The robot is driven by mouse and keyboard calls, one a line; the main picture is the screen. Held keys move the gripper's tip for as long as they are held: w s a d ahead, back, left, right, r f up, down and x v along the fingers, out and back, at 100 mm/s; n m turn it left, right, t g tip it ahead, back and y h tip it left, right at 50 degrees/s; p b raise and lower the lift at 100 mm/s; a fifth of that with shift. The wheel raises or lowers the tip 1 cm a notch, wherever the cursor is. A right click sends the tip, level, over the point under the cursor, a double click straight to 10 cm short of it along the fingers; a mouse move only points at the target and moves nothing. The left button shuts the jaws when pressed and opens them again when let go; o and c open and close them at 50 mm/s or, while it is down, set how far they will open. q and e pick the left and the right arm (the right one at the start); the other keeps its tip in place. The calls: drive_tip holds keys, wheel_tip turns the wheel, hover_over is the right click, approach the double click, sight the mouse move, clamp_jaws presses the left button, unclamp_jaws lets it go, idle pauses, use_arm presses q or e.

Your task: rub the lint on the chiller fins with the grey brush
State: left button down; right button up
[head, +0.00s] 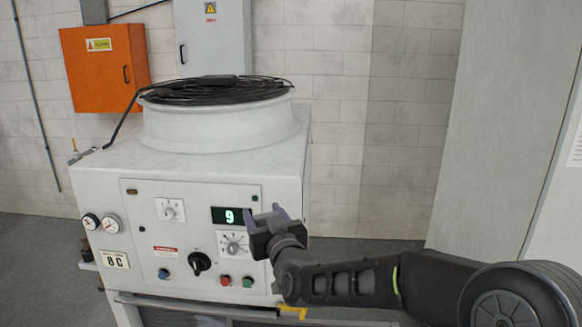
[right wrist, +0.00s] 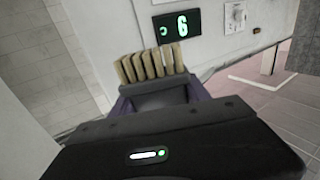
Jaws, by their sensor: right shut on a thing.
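My right gripper (head: 265,217) is in front of the white chiller's (head: 240,172) control panel, close to the green digit display (head: 226,216). In the right wrist view its purple fingers (right wrist: 160,95) are shut on the grey brush (right wrist: 158,99). The brush's tan bristles (right wrist: 150,66) point away from the gripper, toward the panel; I cannot tell if they touch anything. In the head view the brush cannot be made out clearly. A dark opening (head: 180,318) shows under the panel at the bottom edge; fins and lint cannot be made out. My left gripper is out of view.
A round black fan grille (head: 215,90) tops the chiller. Knobs, buttons and gauges (head: 111,224) cover its front. An orange box (head: 98,68) and a grey cabinet (head: 212,35) hang behind. A tall pale panel (head: 500,120) stands at right. Floor shows between it and the chiller.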

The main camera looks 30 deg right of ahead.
drive_tip(key=a+f+y+b, duration=0.1)
drive_tip(key=a+f, duration=0.3)
drive_tip(key=f, duration=0.4)
drive_tip(key=a+f+n+y+b, duration=0.1)
drive_tip(key=a+f, duration=0.3)
drive_tip(key=f, duration=0.4)
drive_tip(key=a+f+n+y+b, duration=0.1)
drive_tip(key=a+f+b, duration=0.1)
drive_tip(key=a+f, duration=0.3)
wheel_tip(320, 180, down, 4)
drive_tip(key=shift+s, duration=0.15)
